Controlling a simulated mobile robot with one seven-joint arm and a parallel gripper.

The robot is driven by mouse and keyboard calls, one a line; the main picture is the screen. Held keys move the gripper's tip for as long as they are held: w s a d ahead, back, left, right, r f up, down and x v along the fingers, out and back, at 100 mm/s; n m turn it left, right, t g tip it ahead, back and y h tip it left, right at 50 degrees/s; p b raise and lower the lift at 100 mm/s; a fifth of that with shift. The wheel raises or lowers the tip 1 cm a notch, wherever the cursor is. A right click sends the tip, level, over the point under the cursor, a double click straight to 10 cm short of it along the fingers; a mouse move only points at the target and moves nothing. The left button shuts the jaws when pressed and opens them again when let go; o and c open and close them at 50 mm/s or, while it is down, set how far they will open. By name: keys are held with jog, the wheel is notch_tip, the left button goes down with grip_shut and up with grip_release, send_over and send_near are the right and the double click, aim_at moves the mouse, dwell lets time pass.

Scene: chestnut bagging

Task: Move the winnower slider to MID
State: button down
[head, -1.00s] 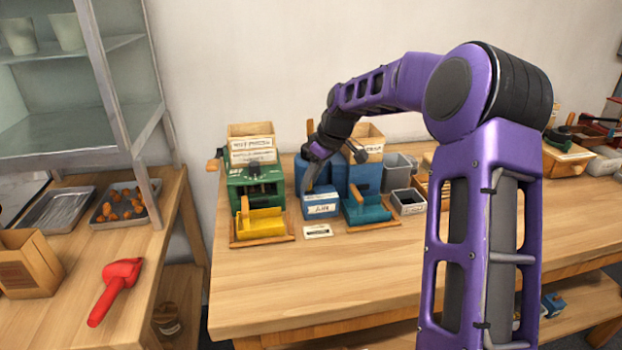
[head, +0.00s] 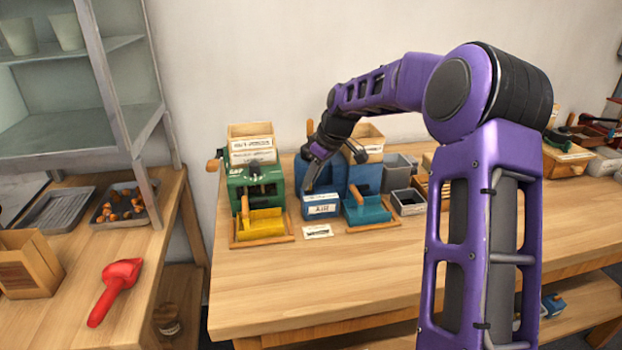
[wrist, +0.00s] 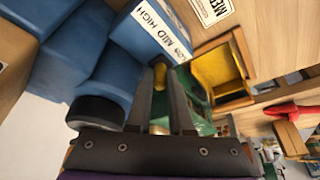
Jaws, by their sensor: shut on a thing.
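The blue winnower (head: 338,176) stands on the wooden table, with a blue box (head: 321,206) labelled AIR at its front. My gripper (head: 309,186) is at the top of this box, tilted down.
A green machine (head: 256,187) with a yellow tray (head: 260,222) stands close on the left. A teal tray (head: 367,210) and grey bins (head: 408,200) are on the right. A white card (head: 317,231) lies in front. The table's front is clear.

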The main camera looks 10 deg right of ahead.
dwell(0.7)
jog(key=shift+d+r+p, duration=0.1)
jog(key=shift+d+p, duration=0.4)
jog(key=shift+d, duration=0.75)
jog(key=c, duration=1.1)
grip_release()
jog(key=p+v, duration=0.2)
jog(key=v, duration=1.5)
jog(key=shift+d+r, duration=0.1)
jog(key=shift+r, duration=0.05)
